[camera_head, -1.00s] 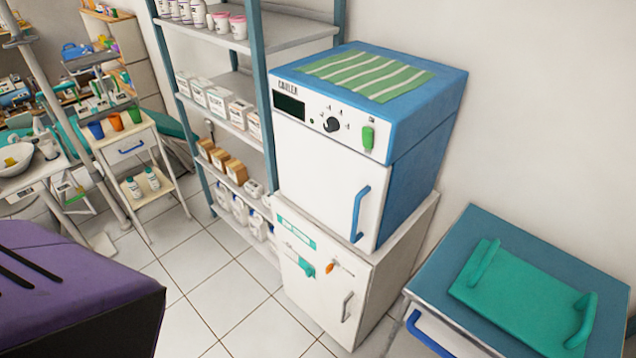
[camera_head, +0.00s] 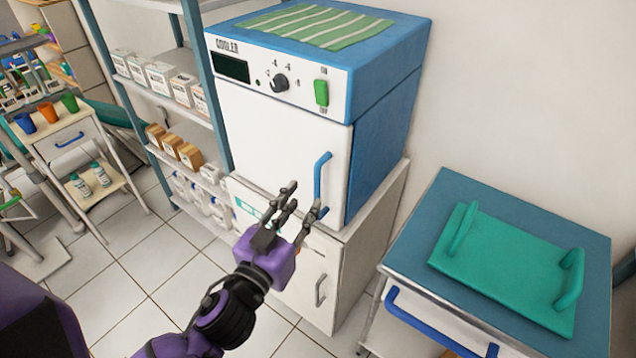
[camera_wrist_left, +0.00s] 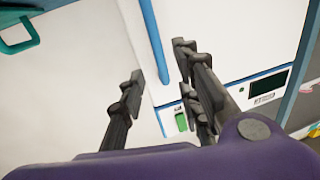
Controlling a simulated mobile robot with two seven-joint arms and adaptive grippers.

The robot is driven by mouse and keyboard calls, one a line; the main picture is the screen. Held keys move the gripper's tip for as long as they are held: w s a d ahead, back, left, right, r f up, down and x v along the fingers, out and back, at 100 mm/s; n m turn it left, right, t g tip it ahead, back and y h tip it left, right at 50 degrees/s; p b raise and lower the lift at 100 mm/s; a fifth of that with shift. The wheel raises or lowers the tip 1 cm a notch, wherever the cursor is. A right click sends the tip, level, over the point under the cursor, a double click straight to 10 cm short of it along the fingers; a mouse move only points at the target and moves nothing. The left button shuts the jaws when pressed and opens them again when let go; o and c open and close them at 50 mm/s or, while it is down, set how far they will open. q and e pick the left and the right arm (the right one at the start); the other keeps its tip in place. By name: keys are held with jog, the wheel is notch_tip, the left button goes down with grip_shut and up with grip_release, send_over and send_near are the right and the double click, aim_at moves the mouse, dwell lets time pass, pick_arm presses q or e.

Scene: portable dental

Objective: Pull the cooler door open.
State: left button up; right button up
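The cooler (camera_head: 370,110) is a blue box with a white front, standing on a white cabinet. Its white door (camera_head: 270,145) is shut and has an upright blue handle (camera_head: 321,180) at its right edge. My left gripper (camera_head: 300,204) is open and empty just in front of the handle's lower end. In the left wrist view the blue handle (camera_wrist_left: 152,40) shows beyond and between the spread fingers (camera_wrist_left: 158,82); I cannot tell whether they touch it. My right gripper is in neither view.
The white cabinet (camera_head: 318,255) below has a grey handle. A blue-topped cart (camera_head: 405,230) with a green tray (camera_head: 510,265) stands at the right. A shelf rack (camera_head: 200,60) with boxes is at the left. Tiled floor is clear in front of the rack.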

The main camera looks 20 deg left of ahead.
aim_at(316, 184)
pick_arm(q)
jog(key=w, duration=0.5)
jog(key=w+p, duration=0.1)
jog(key=w, duration=0.1)
jog(key=shift+w+d, duration=0.3)
jog(key=shift+w, duration=0.1)
jog(key=shift+f, duration=0.1)
grip_shut()
